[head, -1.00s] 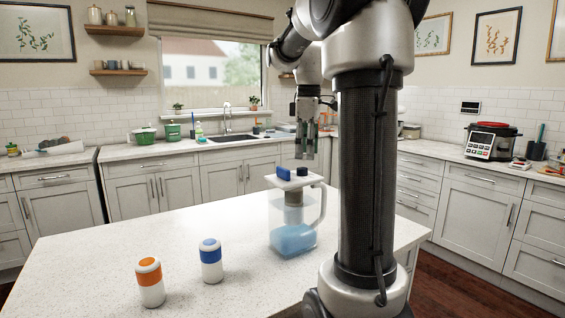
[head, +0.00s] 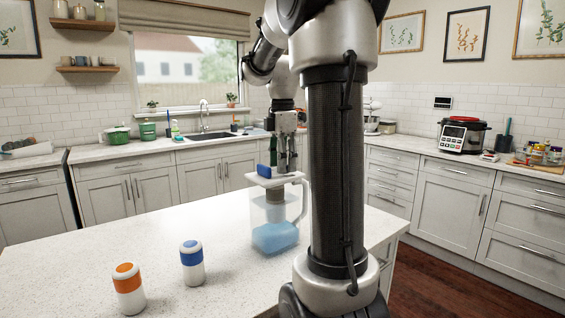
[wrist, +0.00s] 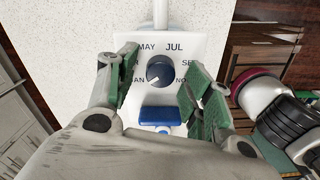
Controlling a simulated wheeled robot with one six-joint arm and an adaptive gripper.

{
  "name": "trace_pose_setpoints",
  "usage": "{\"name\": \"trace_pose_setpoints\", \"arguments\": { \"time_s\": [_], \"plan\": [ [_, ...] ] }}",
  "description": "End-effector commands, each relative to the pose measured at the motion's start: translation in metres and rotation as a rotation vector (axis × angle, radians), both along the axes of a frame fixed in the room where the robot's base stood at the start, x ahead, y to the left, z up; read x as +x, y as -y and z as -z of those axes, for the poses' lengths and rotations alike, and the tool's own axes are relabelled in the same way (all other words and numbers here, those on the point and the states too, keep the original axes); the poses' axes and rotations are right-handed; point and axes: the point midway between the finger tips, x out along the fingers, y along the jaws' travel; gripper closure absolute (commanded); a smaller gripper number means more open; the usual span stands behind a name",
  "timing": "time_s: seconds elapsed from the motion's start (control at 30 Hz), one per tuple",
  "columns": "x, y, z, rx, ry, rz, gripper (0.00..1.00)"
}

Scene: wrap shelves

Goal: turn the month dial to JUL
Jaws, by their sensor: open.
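A clear pitcher (head: 274,228) with blue liquid stands on the island counter, with a white lid (head: 288,179). In the wrist view, the lid holds a round dark blue month dial (wrist: 160,70) ringed by labels including MAY, JUL (wrist: 174,47) and JAN. Its white pointer aims to the lower left, near JAN. A blue tab (wrist: 160,113) sits below the dial. My gripper (wrist: 160,76) is open, its green-padded fingers on either side of the dial, with visible space on both sides. In the head view, my gripper (head: 282,160) is just above the lid.
A blue-banded bottle (head: 192,270) and an orange-banded bottle (head: 129,298) stand on the island (head: 80,258), left of the pitcher. The counter between them and the pitcher is clear. A multicooker (head: 462,135) stands on the right counter, away from the arm.

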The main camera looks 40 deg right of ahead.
Motion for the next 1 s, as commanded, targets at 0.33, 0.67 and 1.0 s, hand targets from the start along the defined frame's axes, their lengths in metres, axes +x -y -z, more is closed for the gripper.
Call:
{"name": "trace_pose_setpoints", "arguments": {
  "time_s": [0.33,0.67,1.0],
  "plan": [
    [0.0001,0.0,0.0026,0.0,0.0,0.001,0.6],
    [0.0001,0.0,0.0024,0.0,0.0,0.002,0.95],
    [0.0002,0.0003,0.0027,-0.001,0.0,0.1,0.95]
  ]
}}
